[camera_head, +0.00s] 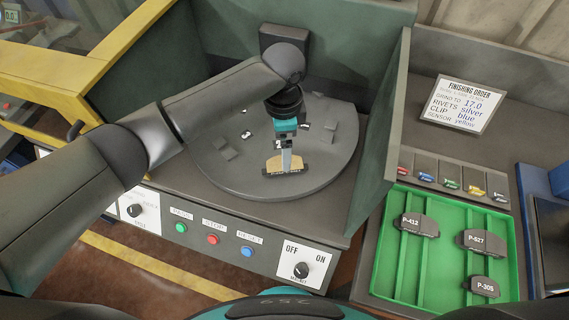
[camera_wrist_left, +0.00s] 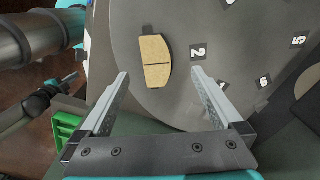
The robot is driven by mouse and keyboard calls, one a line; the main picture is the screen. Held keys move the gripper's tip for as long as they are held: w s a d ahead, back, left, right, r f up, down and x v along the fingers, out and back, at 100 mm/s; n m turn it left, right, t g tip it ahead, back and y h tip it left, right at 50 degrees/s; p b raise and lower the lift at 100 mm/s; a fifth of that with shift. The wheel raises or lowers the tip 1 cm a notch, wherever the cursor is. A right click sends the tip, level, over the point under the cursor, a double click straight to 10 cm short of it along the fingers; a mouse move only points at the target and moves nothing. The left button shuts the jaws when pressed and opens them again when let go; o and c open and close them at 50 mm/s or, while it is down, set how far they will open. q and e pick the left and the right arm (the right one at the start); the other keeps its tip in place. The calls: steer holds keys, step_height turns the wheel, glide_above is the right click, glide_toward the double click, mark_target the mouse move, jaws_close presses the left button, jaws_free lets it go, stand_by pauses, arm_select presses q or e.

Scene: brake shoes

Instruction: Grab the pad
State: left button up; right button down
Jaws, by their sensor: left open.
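A tan brake pad (camera_head: 285,164) with a dark line across its middle lies flat on the round grey disc (camera_head: 215,178), near the disc's front. In the left wrist view the pad (camera_wrist_left: 155,62) lies beside a label marked 2, ahead of and between the finger ends. My left gripper (camera_head: 287,153) reaches down over the disc at the pad and partly covers it in the head view. Its fingers (camera_wrist_left: 160,73) are apart with nothing held between them in the left wrist view. I cannot tell the exact height of the fingertips above the pad. My right gripper is not in view.
Green panels (camera_head: 381,125) wall the disc at the back and right. A front panel has buttons and an OFF/ON knob (camera_head: 302,270).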

arm_select(q)
steer(key=shift+s+f, duration=0.15)
steer(key=shift+f, duration=2.6)
steer(key=shift+c, duration=0.2)
steer(key=shift+d+r, duration=0.1)
jaws_close()
